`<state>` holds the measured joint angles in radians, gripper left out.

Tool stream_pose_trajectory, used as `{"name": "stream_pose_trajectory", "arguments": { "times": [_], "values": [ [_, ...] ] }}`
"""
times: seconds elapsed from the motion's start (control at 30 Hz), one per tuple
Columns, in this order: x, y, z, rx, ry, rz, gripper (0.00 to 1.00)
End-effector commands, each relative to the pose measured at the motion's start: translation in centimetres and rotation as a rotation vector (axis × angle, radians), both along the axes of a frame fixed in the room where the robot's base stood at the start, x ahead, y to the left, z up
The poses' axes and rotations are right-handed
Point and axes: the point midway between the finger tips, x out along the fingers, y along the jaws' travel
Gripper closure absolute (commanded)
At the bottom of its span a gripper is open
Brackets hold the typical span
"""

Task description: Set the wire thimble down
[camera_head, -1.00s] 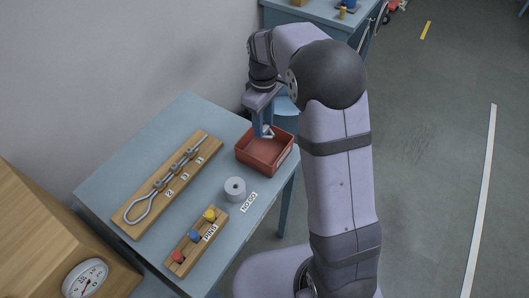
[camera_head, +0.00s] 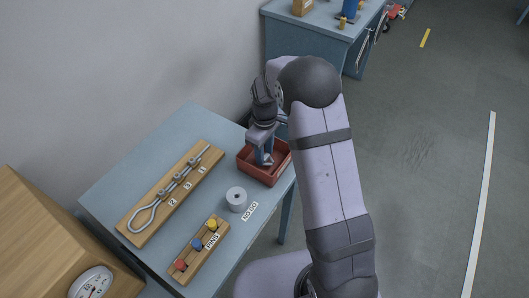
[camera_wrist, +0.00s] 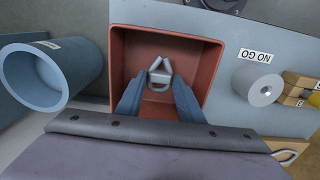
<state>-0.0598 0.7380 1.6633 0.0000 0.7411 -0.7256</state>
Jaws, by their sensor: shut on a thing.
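The wire thimble (camera_wrist: 160,74) is a small grey metal loop with a pointed end. My gripper (camera_wrist: 159,88) is shut on it, with the fingertips at its near end. The red tray (camera_wrist: 214,72) lies around and below it in the wrist view. In the head view the red tray (camera_head: 279,172) sits at the table's right end, and my gripper (camera_head: 264,160) reaches down inside its outline. The thimble shows there only as a small grey bit at the fingertips. I cannot tell whether it touches the tray floor.
A grey ring-shaped cylinder (camera_head: 236,200) stands by the NO GO label (camera_head: 250,211). A wooden board (camera_head: 180,186) with metal fittings and a wooden block (camera_head: 200,252) with coloured pins lie further left. A blue hollow cylinder (camera_wrist: 50,76) shows beside the tray in the wrist view.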

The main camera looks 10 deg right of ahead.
Motion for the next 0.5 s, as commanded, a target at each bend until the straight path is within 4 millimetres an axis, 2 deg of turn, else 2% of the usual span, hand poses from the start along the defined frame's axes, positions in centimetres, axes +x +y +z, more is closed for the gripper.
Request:
{"name": "stream_pose_trajectory", "arguments": {
  "times": [0.13,0.5],
  "values": [
    [0.0,0.0,-1.0,0.0,0.0,0.0,0.89],
    [0.0,0.0,-1.4,0.0,-0.001,0.0,0.89]
  ]
}}
